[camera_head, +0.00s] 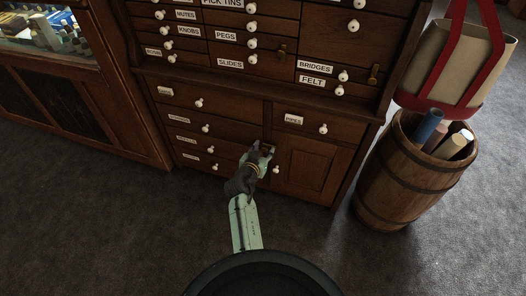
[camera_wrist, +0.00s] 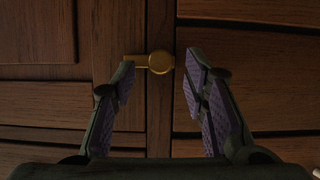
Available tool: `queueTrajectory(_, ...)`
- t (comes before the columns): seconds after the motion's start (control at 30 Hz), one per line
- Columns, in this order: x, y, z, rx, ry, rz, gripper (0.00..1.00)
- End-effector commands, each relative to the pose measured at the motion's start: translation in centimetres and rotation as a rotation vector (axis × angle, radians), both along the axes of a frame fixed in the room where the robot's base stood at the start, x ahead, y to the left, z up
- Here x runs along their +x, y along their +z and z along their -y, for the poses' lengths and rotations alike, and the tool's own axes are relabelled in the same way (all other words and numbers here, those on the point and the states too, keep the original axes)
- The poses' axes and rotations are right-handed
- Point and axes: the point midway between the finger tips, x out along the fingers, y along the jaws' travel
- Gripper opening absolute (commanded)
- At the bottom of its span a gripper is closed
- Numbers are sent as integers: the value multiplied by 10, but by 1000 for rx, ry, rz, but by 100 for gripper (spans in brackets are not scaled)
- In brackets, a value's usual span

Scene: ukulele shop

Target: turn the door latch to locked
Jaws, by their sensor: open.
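A brass latch (camera_wrist: 159,62) with a round boss and a short bar pointing left shows in the wrist view. It is mounted on the wooden upright, the bar lying horizontal toward the panelled side. In the head view the small cabinet door (camera_head: 315,168) is closed, with a white knob near its left edge. My gripper (camera_head: 261,152) is at this door's upper left edge and hides most of the latch there. In the wrist view my open gripper (camera_wrist: 160,72) has one finger on each side of the latch, with visible gaps and nothing held.
Labelled drawers with white knobs (camera_head: 206,128) stand left of the door and above it. A wooden barrel (camera_head: 398,180) with rolled tubes is at the right. A glass display case (camera_head: 60,75) is at the left. Grey carpet (camera_head: 140,240) in front is clear.

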Motion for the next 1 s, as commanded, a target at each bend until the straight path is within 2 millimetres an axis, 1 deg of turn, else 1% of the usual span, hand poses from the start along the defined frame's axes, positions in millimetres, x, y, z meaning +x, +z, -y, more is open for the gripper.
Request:
queueTrajectory(0.3, 1, 61, 0, 1, 1, 6, 40)
queueTrajectory(0.4, 1, 77, 0, 1, 1, 5, 40)
queueTrajectory(0.5, 1, 86, -1, 1, 1, 2, 40)
queueTrajectory(0.63, 0, 93, -1, -1, 2, 2, 40)
queueTrajectory(1.0, 0, 93, -1, 0, 2, 1, 40)
